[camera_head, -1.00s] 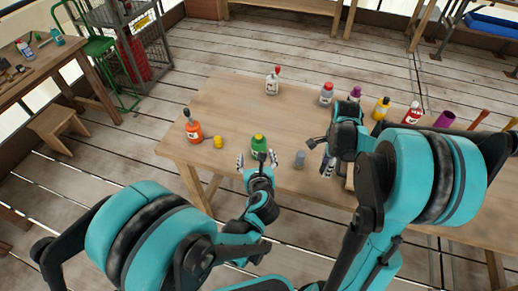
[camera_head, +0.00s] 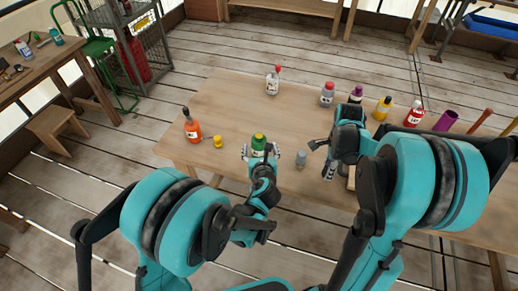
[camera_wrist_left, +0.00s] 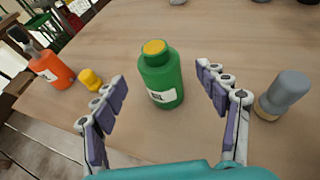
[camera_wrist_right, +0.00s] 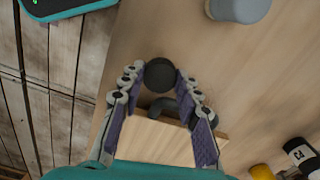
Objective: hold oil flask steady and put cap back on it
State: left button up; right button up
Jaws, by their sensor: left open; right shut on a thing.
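A green bottle (camera_head: 259,141) with a yellow top stands upright near the table's front edge; I take it for the oil flask. It also shows in the left wrist view (camera_wrist_left: 161,80). My left gripper (camera_wrist_left: 162,76) is open, with a finger on each side of the bottle and gaps between. In the right wrist view my right gripper (camera_wrist_right: 160,75) is shut on a dark round piece (camera_wrist_right: 160,73), which may be the cap. In the head view my right gripper (camera_head: 320,158) is right of the green bottle; its held piece is hard to make out there.
A grey bottle-like piece (camera_head: 301,159) stands between the grippers. An orange bottle (camera_head: 192,125) and a small yellow piece (camera_head: 218,141) are to the left. A wooden block (camera_wrist_right: 160,140) lies beneath my right gripper. Several bottles line the table's far right side.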

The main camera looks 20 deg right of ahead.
aim_at(259, 142)
pick_arm(q)
jog(key=shift+w, duration=0.1)
jog(key=b+x, duration=0.2)
jog(key=x, duration=0.3)
jog(key=shift+f, duration=0.3)
pick_arm(e)
notch_tip(259, 142, down, 2)
jog(key=shift+f, duration=0.15)
pick_arm(q)
jog(key=shift+r, duration=0.1)
jog(key=c, duration=1.3)
